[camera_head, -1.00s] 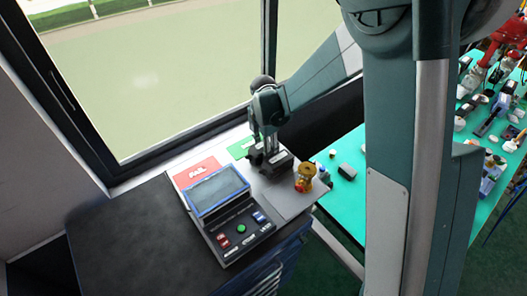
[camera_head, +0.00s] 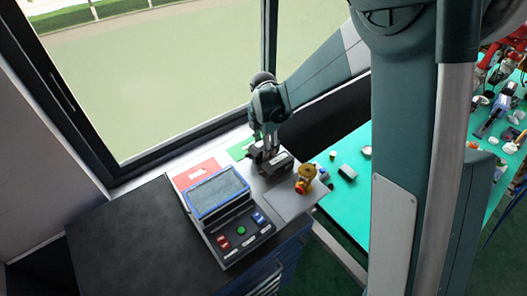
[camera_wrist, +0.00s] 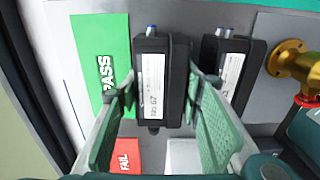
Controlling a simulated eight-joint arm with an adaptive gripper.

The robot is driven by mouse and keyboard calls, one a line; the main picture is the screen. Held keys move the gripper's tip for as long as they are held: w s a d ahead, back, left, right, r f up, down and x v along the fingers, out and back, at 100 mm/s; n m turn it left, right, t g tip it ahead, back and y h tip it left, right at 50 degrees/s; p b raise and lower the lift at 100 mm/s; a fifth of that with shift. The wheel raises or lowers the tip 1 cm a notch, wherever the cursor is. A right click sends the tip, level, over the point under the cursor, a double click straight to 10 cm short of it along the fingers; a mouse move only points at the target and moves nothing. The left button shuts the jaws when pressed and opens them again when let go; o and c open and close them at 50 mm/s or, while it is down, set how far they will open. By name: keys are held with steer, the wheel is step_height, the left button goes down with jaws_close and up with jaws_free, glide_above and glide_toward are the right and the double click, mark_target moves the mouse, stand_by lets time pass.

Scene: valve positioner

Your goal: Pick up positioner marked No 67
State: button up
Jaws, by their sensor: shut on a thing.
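The black positioner with a white label reading 67 (camera_wrist: 152,80) stands in the middle of the wrist view, with a blue and silver fitting at its top. My gripper (camera_wrist: 159,93) has its green fingers at the left and right sides of it and is shut on it. In the head view my gripper (camera_head: 266,143) points down over the grey work surface beside the monitor. A second black positioner (camera_wrist: 236,50) with a white label stands to the right of the held one. Its label is partly hidden by my right finger.
A green PASS sheet (camera_wrist: 105,60) and a red FAIL sheet (camera_wrist: 125,152) lie nearby. A brass valve with a red part (camera_head: 304,181) is close on the right. The monitor and button console (camera_head: 218,193) stands to the left in the head view.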

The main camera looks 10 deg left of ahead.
steer(key=shift+r, duration=4.2)
